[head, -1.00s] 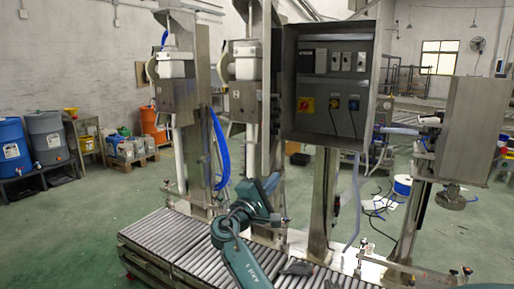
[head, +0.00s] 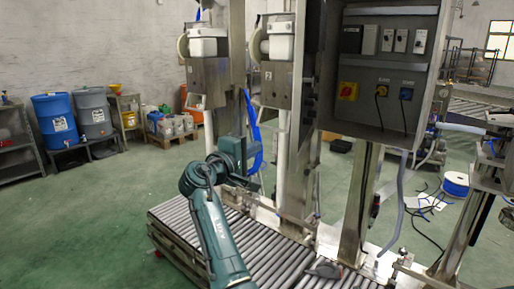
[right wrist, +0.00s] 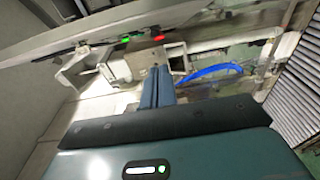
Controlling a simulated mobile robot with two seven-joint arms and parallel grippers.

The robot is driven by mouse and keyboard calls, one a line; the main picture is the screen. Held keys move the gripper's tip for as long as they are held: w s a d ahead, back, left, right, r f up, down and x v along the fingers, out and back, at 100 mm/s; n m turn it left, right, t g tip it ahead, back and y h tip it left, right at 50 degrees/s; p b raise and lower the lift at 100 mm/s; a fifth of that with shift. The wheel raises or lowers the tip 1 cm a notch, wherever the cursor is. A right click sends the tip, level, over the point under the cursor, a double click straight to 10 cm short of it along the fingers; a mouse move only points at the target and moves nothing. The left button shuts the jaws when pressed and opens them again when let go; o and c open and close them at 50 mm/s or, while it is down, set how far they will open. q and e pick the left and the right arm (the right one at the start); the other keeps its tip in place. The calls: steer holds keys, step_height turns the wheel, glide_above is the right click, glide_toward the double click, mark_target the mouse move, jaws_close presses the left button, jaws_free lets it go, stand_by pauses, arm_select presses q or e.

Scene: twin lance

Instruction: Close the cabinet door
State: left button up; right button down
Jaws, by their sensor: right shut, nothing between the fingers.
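The cabinet (head: 385,65) is a grey metal box on a post, in the upper right of the head view. Its front is open, and switches and sockets show inside. A narrow slanted panel (head: 440,70) at its right edge may be the door seen nearly edge-on; I cannot tell surely. My right gripper (head: 243,170) is left of the cabinet and lower in the picture, apart from it. In the right wrist view its fingers (right wrist: 157,85) are together and empty. My left gripper is not in view.
A roller conveyor (head: 265,245) runs below the cabinet. Filling stations (head: 205,75) on metal posts stand left of it, with a blue hose (head: 256,130). A blue hose reel (head: 456,184) lies on the floor at right. The green floor at left is clear; barrels (head: 55,115) stand behind.

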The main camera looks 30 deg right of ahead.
steer(key=d+p, duration=0.2)
steer(key=d, duration=0.7)
steer(key=shift+w, duration=0.2)
